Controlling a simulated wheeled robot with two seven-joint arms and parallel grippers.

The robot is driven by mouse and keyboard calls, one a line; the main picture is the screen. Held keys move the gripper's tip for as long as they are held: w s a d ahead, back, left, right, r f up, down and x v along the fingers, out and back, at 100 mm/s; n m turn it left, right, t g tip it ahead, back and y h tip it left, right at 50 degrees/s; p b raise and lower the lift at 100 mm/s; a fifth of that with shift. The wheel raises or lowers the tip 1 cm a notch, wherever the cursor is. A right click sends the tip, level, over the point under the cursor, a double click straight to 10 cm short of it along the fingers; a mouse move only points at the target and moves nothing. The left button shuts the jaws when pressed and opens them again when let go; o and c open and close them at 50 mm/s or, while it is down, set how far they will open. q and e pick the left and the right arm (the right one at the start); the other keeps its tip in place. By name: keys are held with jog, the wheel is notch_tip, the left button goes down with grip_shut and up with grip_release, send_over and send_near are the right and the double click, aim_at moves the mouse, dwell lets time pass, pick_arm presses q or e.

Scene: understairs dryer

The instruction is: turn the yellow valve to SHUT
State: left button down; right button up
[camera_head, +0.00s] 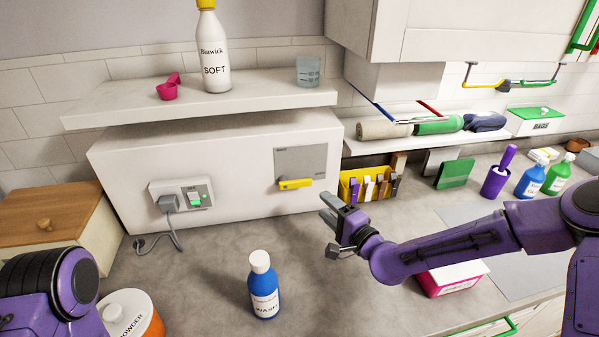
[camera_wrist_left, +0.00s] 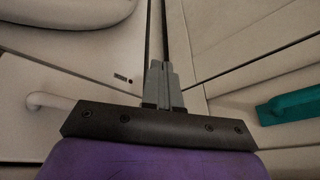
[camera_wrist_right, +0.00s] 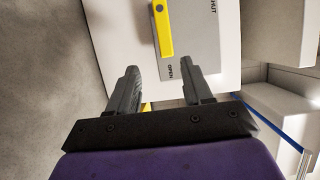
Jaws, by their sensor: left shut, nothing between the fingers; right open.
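The yellow valve (camera_head: 294,184) is a bar handle on a grey plate (camera_head: 308,160) on the front of the white boxed-in section. The handle lies level along the plate's lower edge. In the right wrist view the handle (camera_wrist_right: 162,28) has one end near the word OPEN; part of the word SHUT shows at the plate's far corner. My right gripper (camera_head: 327,209) is open and empty, right of and below the handle, apart from it. In its wrist view the fingers (camera_wrist_right: 160,78) point toward the plate. My left gripper (camera_wrist_left: 163,72) is shut and empty, outside the head view.
A switched socket (camera_head: 181,194) with a plug and cord is left of the valve. A blue bottle (camera_head: 264,287) stands on the counter in front. A yellow caddy (camera_head: 349,187) is close to the right gripper. A shelf (camera_head: 200,104) with a white bottle overhangs the boxed-in section.

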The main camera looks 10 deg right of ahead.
aim_at(304, 184)
jog(key=p+x, duration=0.1)
jog(key=x, duration=0.2)
jog(key=p+x, duration=0.1)
jog(key=x, duration=0.2)
jog(key=p+x, duration=0.1)
jog(key=x, duration=0.3)
jog(key=shift+s+a+r+p, duration=0.1)
jog(key=shift+a+r+p, duration=0.05)
jog(key=shift+r+p, duration=0.15)
jog(key=shift+s+r, duration=0.2)
jog(key=shift+s, duration=0.15)
pick_arm(q)
jog(key=r, duration=0.3)
jog(key=shift+s+r, duration=0.4)
pick_arm(e)
jog(key=shift+w, duration=0.1)
grip_shut()
